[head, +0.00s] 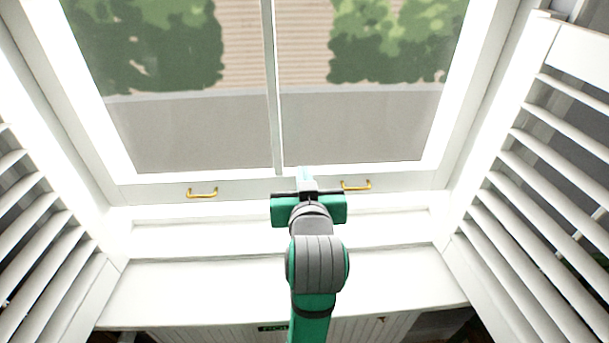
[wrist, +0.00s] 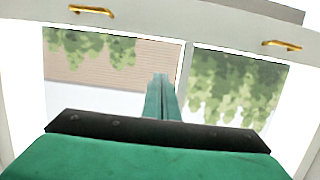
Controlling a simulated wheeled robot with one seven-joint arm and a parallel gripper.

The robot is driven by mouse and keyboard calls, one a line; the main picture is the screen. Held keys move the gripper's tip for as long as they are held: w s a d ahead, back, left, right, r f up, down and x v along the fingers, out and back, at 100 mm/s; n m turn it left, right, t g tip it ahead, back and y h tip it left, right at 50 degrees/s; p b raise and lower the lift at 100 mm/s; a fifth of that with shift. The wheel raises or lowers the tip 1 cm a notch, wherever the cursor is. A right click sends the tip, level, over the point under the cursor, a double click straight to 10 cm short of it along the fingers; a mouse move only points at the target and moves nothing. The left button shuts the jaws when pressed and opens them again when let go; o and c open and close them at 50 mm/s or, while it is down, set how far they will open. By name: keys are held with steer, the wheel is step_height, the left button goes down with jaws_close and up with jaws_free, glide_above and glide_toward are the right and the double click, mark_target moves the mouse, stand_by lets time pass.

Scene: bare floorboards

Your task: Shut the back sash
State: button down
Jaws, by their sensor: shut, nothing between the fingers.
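A white-framed window sash (head: 245,188) stands ahead in the head view, with two panes split by a thin upright bar. Its lower rail carries a left brass handle (head: 202,193) and a right brass handle (head: 356,186). Both handles also show along a white rail (wrist: 190,20) at the top of the wrist view, with panes below it. My gripper (head: 304,178) is shut and empty, pointing at the window between the handles, nearer the right one. Its closed fingers (wrist: 161,95) overlap the panes in the wrist view. I cannot tell whether they touch, or which sash is the back one.
White louvred shutters stand on both sides, the left one (head: 40,225) and the right one (head: 545,190). A white sill (head: 200,285) runs below the window, with no loose objects on it. Trees and a brick wall show through the glass.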

mark_target(300, 163)
steer(key=x, duration=0.7)
steer(key=shift+w+a+f, duration=0.15)
steer(key=shift+a, duration=0.15)
steer(key=f, duration=0.2)
steer(key=shift+w+d+f, duration=0.2)
steer(key=shift+w+f, duration=0.2)
steer(key=shift+w+d+f, duration=0.1)
steer(key=shift+f, duration=0.6)
